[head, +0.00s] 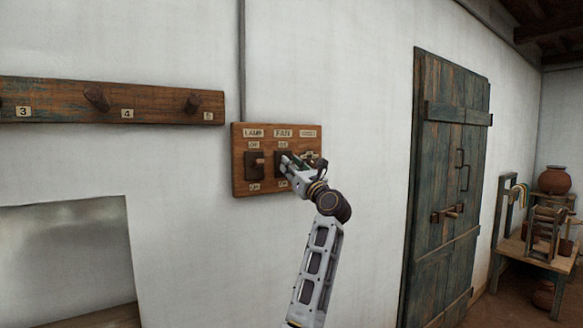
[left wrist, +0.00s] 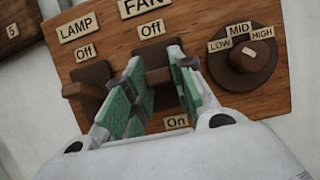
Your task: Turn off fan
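The wooden switch board (head: 240,185) is on the white wall in the head view; it also fills much of the left wrist view (left wrist: 60,47). Its middle switch, under the FAN label (left wrist: 147,5), is the fan switch (left wrist: 152,58), dark brown with "Off" above and "On" below. My left gripper (head: 285,162) is at this switch. In the left wrist view its green-padded fingers (left wrist: 156,78) stand apart, one on each side of the fan lever. Firm contact cannot be told. The lever is partly hidden, so its setting is unclear. My right gripper is out of view.
The lamp switch (left wrist: 90,80) is close left of my fingers. A round LOW-MID-HIGH knob (left wrist: 240,68) is close right. A peg rail (head: 60,100) hangs at left. A blue-green door (head: 445,180) and a table with a pot (head: 554,180) stand at right.

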